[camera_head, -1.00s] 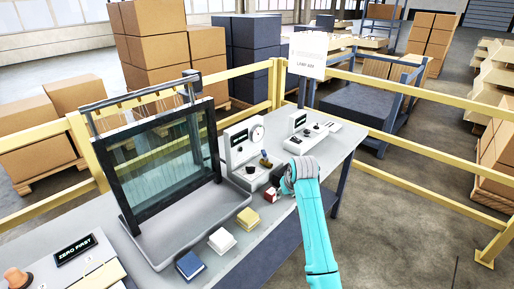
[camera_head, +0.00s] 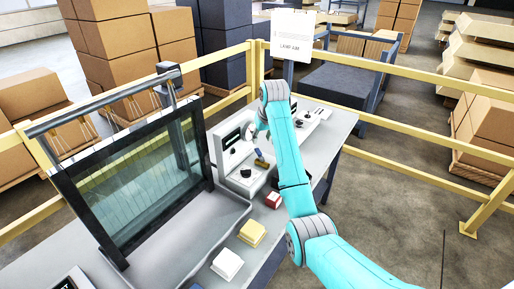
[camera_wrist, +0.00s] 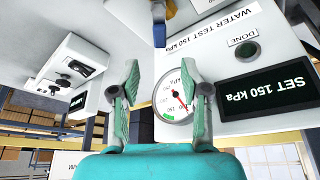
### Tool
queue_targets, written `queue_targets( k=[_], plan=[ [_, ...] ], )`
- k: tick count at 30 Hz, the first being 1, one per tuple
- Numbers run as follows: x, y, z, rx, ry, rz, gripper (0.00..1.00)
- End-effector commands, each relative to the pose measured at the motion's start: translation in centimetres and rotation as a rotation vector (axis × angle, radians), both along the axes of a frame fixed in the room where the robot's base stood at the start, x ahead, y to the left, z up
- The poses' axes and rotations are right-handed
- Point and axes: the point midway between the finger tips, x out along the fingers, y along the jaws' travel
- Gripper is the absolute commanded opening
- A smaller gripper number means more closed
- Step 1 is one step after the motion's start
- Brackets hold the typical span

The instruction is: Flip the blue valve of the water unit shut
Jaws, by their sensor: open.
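The water unit (camera_head: 229,166) is a pale console on the bench, with a round gauge partly behind my arm. Its blue valve (camera_head: 259,153) is a small lever on a brass-coloured body, low on the front. In the wrist view, the blue valve (camera_wrist: 158,14) is at the top edge and partly cut off, beyond my fingertips. My gripper (camera_wrist: 160,65) is open and empty, its fingers apart, with the gauge (camera_wrist: 172,97) behind the right finger. In the head view my arm hides most of the gripper near the unit's upper right. I see no contact with the valve.
A black-framed glass panel (camera_head: 66,185) stands left of the unit. A red block (camera_head: 273,200), a yellow block (camera_head: 252,233) and a white block (camera_head: 227,264) line the bench's front. A lamp unit is partly behind my arm. Yellow railings (camera_head: 420,92) run behind the bench.

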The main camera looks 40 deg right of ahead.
Motion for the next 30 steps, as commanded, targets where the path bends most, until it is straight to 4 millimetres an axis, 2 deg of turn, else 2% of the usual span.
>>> queue_targets(
  k=[6, 12, 18, 26, 27, 30],
  plan=[
    [1.5, -0.4, -3.8, 0.002, 0.003, 0.0, 0.46],
    [2.5, -0.6, -6.3, 0.001, 0.002, 0.0, 0.46],
    [3.0, -0.8, -7.4, 0.0, 0.0, 0.0, 0.46],
    [3.0, -0.8, -7.6, 0.0, 0.0, 0.0, 0.46],
    [3.0, -0.8, -7.6, 0.0, 0.0, 0.0, 0.43],
    [3.0, -0.8, -7.5, 0.0, 0.0, 0.0, 0.18]
  ],
)
